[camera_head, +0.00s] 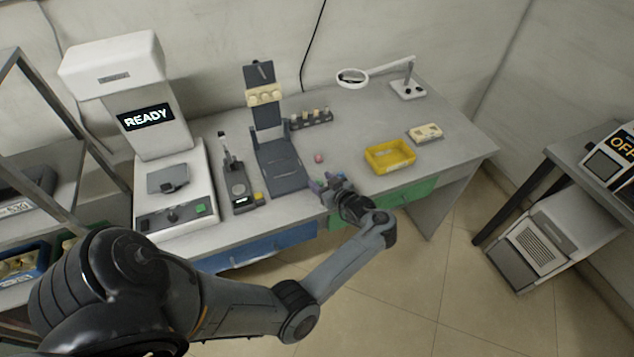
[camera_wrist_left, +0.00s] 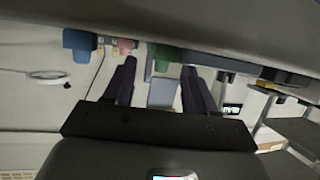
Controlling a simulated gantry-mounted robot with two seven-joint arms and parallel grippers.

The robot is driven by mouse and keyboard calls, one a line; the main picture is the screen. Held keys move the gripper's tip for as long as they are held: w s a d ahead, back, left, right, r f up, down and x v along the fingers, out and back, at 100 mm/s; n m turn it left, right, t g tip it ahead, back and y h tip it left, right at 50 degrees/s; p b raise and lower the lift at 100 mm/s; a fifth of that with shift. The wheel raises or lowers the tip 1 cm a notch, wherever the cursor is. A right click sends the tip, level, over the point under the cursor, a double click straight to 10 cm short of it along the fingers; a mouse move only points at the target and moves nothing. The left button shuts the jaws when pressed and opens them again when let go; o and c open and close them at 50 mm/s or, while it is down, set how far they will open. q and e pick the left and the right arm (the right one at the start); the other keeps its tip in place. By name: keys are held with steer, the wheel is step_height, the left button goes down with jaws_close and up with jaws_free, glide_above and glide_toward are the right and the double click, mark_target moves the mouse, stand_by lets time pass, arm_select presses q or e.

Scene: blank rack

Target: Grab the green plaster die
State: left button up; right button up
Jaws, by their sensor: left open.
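The green plaster die (camera_wrist_left: 165,56) shows in the left wrist view, just past and roughly between the two fingertips of my left gripper (camera_wrist_left: 159,67). The fingers are spread with nothing held between them. In the head view my left gripper (camera_head: 324,184) is at the front edge of the workbench, and it largely hides the green die there. A blue piece (camera_wrist_left: 79,46) and a pink piece (camera_wrist_left: 125,46) show left of the green one in the wrist view. The pink piece (camera_head: 318,158) sits farther back on the bench in the head view. My right gripper is not in view.
A dark grey stand (camera_head: 282,165) is left of the gripper. A yellow tray (camera_head: 390,157) is to its right. A small rack (camera_head: 311,119) and a magnifier lamp (camera_head: 352,78) stand farther back. Bench surface between the pink piece and the tray is clear.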

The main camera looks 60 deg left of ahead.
arm_select(q)
steer(key=shift+d+f, duration=0.1)
steer(key=shift+d, duration=0.1)
steer(key=shift+c, duration=0.9)
jaws_close()
